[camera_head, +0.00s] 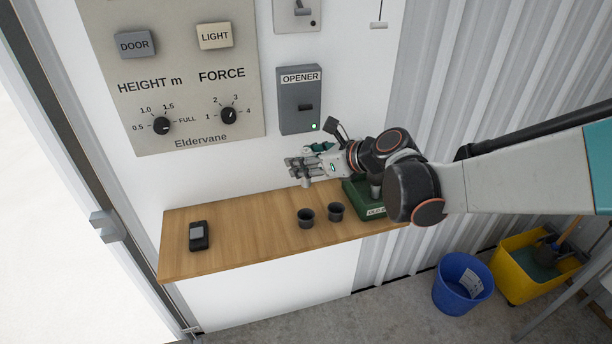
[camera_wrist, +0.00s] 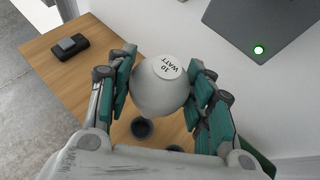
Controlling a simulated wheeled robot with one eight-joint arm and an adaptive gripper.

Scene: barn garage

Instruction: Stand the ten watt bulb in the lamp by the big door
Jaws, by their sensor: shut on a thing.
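My gripper (camera_head: 304,168) is above the wooden shelf, left of the green tray. In the wrist view my gripper (camera_wrist: 160,90) is shut on a round white bulb (camera_wrist: 158,98), one finger on each side. The bulb's top is marked "10 WATT". Its lower end is hidden in the wrist view. Two dark round cups (camera_head: 306,218) (camera_head: 336,211) stand side by side on the shelf below the gripper. They show partly beneath the bulb in the wrist view (camera_wrist: 141,129) (camera_wrist: 174,148). I cannot tell whether either belongs to a lamp.
The wooden shelf (camera_head: 250,236) holds a small black device (camera_head: 198,236) at left and a green tray (camera_head: 373,211) at right, partly hidden by my arm. An opener box (camera_head: 299,100) and control panel (camera_head: 180,75) are on the wall. A blue bin (camera_head: 461,284) stands on the floor.

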